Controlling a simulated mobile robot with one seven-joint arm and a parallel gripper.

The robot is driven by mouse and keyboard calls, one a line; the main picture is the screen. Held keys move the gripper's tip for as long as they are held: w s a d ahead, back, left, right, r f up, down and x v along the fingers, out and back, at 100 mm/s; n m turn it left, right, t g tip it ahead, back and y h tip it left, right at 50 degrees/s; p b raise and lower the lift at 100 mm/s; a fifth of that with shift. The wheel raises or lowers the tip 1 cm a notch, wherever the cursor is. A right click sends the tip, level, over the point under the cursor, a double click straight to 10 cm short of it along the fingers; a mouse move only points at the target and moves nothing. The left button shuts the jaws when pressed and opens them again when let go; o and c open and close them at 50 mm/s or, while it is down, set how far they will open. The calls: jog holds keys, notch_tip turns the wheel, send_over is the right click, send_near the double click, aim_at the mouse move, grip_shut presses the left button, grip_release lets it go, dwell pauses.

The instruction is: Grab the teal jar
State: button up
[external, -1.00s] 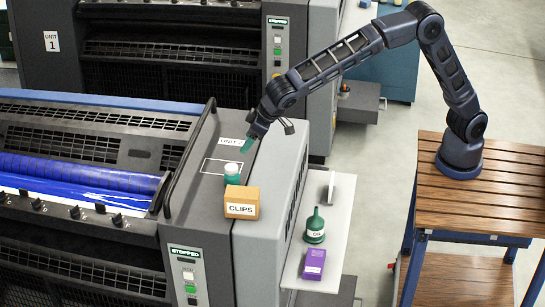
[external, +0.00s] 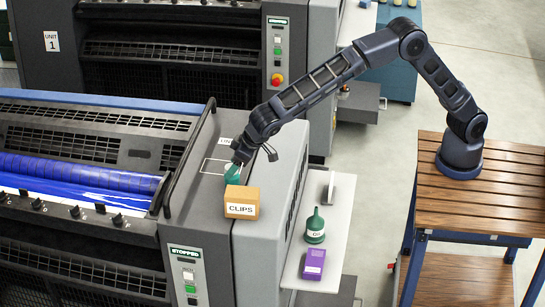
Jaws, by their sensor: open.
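The teal jar (external: 231,179) with a pale lid stands on the top of the grey printing unit, behind the box marked CLIPS. Only part of the jar shows, as my gripper and the box cover the rest. My gripper (external: 235,170) is open and low over the jar, with its fingers at the jar's upper part. I cannot tell whether the fingers touch it.
The CLIPS box (external: 241,203) stands close in front of the jar. A dark rail (external: 188,155) runs along the left of the unit's top. A white side shelf (external: 340,210) holds a green oil can (external: 315,227) and a purple box (external: 314,263).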

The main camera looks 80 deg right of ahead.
jog(key=x, duration=0.3)
jog(key=shift+w+f, duration=0.2)
jog(key=shift+f, duration=0.1)
jog(key=c, duration=1.1)
